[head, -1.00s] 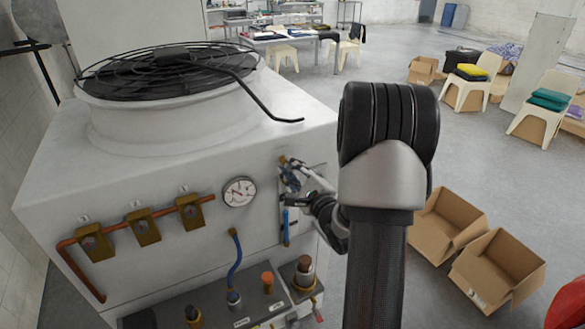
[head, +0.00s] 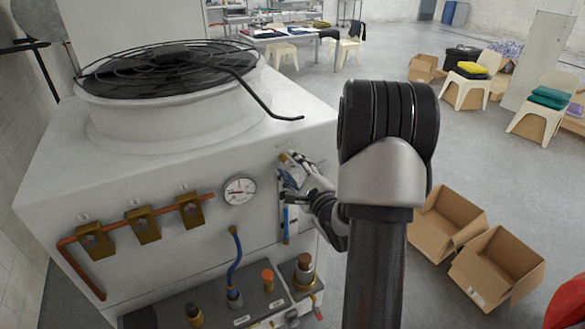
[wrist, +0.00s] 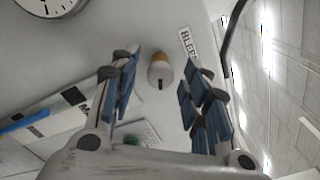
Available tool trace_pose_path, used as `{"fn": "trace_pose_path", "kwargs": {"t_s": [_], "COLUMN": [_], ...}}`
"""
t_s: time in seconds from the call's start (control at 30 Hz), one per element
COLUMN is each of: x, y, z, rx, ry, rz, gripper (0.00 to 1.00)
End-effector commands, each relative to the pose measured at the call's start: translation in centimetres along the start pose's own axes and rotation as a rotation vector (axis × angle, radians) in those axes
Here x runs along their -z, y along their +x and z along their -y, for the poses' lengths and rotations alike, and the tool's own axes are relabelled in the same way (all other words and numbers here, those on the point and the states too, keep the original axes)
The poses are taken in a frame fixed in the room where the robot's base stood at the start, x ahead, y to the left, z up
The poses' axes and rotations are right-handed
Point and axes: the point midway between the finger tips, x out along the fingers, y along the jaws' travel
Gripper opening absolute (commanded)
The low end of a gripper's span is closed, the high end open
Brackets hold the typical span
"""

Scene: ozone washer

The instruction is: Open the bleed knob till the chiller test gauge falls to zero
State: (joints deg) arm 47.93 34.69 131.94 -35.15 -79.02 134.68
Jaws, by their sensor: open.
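The bleed knob (wrist: 160,72) shows in the wrist view as a small pale knob with a yellow-orange base and a dark slot. It sits on the white panel beside a label beginning "BLEE" (wrist: 187,46). My gripper (wrist: 160,88) is open, with blue-padded fingers on either side of the knob's line and apart from it in the picture. In the head view my gripper (head: 289,169) is close to the panel and mostly hides the knob. The round white gauge (head: 240,191) is left of it, its needle pointing roughly left; the gauge's edge (wrist: 48,4) shows in the wrist view.
Three brass valves (head: 143,226) on a copper pipe are left of the gauge. A black rod (head: 270,103) juts from the fan guard (head: 165,68) above. Open cardboard boxes (head: 497,268) stand on the floor at right.

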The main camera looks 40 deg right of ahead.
Motion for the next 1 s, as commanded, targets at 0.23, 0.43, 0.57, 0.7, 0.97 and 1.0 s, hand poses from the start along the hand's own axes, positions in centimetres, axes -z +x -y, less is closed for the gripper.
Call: {"fn": "trace_pose_path", "kwargs": {"t_s": [0.23,0.43,0.57,0.7,0.97,1.0], "x": [0.1,0.1,0.1,0.0,0.0,0.0], "y": [-1.5,-5.0,-6.7,-7.5,-7.5,-7.5], "z": [0.0,0.1,0.1,0.0,0.0,0.0], "rx": [0.000,0.001,0.001,0.000,0.000,0.000], "ry": [0.001,0.001,0.001,-0.001,0.000,0.000], "rz": [-0.003,-0.004,-0.002,-0.001,0.000,0.000], "gripper": [0.42,0.42,0.42,0.42,0.42,0.42]}}
